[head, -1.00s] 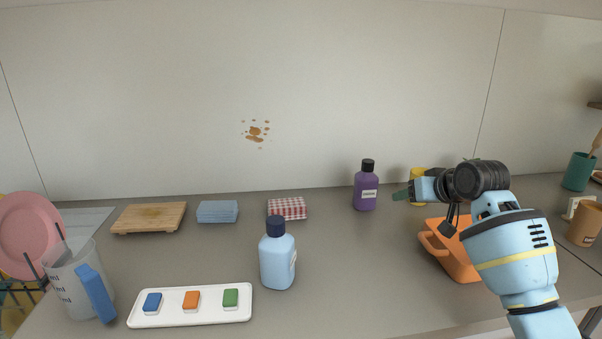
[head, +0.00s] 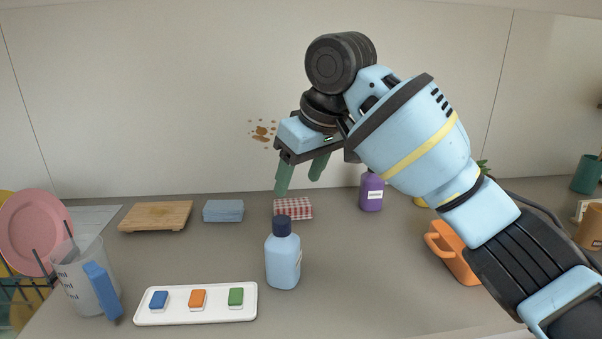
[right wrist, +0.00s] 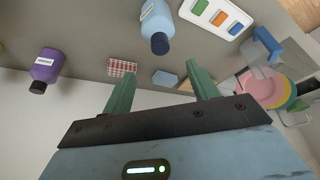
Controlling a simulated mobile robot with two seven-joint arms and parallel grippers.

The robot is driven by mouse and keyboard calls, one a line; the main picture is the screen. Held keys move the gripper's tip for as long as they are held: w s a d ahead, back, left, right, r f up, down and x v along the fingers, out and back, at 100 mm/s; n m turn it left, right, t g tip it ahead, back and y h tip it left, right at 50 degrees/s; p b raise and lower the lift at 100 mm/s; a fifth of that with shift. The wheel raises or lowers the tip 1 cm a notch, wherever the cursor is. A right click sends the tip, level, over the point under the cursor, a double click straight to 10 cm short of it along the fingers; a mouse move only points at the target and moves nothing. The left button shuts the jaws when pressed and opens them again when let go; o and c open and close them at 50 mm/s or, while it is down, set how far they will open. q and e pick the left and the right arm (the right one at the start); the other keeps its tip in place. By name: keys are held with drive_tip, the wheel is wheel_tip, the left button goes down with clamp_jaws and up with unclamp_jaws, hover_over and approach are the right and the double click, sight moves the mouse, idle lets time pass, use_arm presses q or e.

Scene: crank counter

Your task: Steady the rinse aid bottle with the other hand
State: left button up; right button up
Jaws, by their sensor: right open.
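A light blue bottle (head: 283,262) with a navy cap stands upright on the counter, right of the white tray; it also shows in the right wrist view (right wrist: 156,22). A purple bottle (head: 371,192) with a label stands farther back, partly behind my right arm, and shows in the right wrist view (right wrist: 47,66). I cannot read either label, so I cannot tell for sure which is the rinse aid. My right gripper (head: 300,180) is open and empty, its green fingers pointing down, above and behind the light blue bottle, touching nothing. My left gripper is out of view.
A white tray (head: 177,318) holds blue, orange and green blocks. A cutting board (head: 156,216), blue cloth (head: 223,211) and checked cloth (head: 293,208) lie along the back. A measuring jug (head: 92,280) stands left; an orange container (head: 455,258) sits right. The counter between bottle and container is clear.

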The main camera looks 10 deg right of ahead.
sight(284, 221)
drive_tip(key=x, duration=1.2)
drive_tip(key=shift+c, duration=0.3)
